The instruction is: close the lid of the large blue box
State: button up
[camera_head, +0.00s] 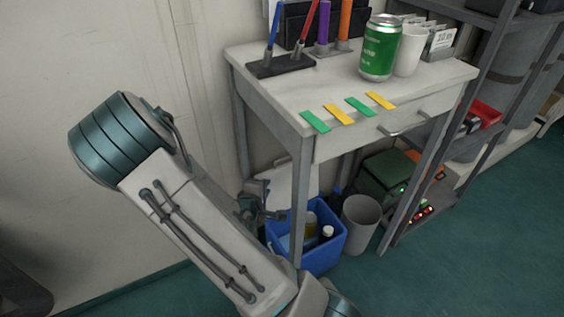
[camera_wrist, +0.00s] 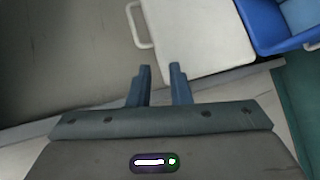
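The large blue box (camera_head: 326,259) stands on the floor under the small table, with bottles showing inside its open top. Its pale lid (camera_head: 296,186) is open, at the back left of the box and partly hidden by my gripper and a table leg. My gripper (camera_head: 266,208) is in front of the lid, to the left of the box. In the wrist view the lid (camera_wrist: 205,38) lies just beyond my fingers, with a pale handle (camera_wrist: 137,25) on its left edge and the blue box (camera_wrist: 268,25) to its right. My gripper (camera_wrist: 160,68) is open with a narrow, empty gap.
A grey bin (camera_head: 360,224) stands right of the box. The table (camera_head: 262,84) above carries a green can (camera_head: 380,48), a white cup (camera_head: 409,52), pens and coloured strips. A metal shelf (camera_head: 487,60) is at the right. The wall is close on the left.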

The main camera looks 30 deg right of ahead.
aim_at(284, 159)
jog(key=shift+n+t+h, duration=0.5)
jog(key=shift+n+h, duration=0.3)
jog(key=b+x, duration=0.1)
jog(key=x, duration=0.3)
jog(key=r+b+x, duration=0.1)
jog(key=b+x, duration=0.1)
jog(key=x, duration=0.2)
jog(key=d+r+b+x, duration=0.1)
jog(key=b+x, duration=0.1)
jog(key=x, duration=0.3)
jog(key=shift+s, duration=0.15)
jog(key=shift+w+d+f+b, duration=0.15)
jog(key=shift+w+d+b, duration=0.2)
jog(key=shift+d, duration=0.2)
grip_shut()
jog(key=shift+w+a, duration=0.1)
